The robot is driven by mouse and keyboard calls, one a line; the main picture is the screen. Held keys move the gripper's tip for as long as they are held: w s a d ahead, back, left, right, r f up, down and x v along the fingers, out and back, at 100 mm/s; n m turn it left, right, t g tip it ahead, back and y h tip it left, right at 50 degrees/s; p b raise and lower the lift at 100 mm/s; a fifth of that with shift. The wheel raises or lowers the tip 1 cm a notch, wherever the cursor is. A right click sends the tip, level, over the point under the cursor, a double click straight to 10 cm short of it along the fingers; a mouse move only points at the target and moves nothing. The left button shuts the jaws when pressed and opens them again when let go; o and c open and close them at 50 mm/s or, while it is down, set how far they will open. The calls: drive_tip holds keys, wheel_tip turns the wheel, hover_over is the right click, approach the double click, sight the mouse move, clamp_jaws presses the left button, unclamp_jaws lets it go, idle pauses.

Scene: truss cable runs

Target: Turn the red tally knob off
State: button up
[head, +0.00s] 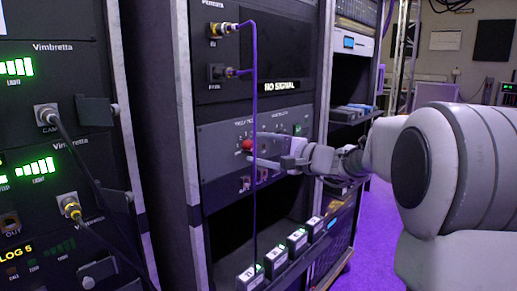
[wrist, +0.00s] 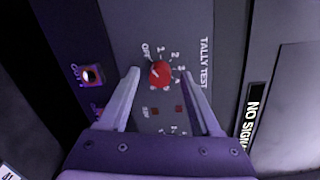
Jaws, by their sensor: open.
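The red tally knob (wrist: 159,73) sits on the grey tally test panel (wrist: 204,30), with OFF and number marks printed around it. In the wrist view it lies between the two fingers of my gripper (wrist: 160,78), with a gap on each side. The knob's pointer setting is too small to read surely. In the head view the red knob (head: 247,146) shows at the panel's left part, with my gripper (head: 262,147) reaching in from the right, its fingers above and below the knob.
A purple cable (head: 255,90) hangs from an upper connector down past the panel, close to the knob and my gripper. A NO SIGNAL screen (head: 275,55) is above. Several labelled blocks (head: 298,240) stand on the lower shelf. Another rack with cables (head: 60,150) stands at left.

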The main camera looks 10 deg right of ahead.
drive_tip(key=p+v, duration=0.2)
drive_tip(key=v, duration=1.5)
drive_tip(key=shift+s+p, duration=0.25)
drive_tip(key=shift+p, duration=0.1)
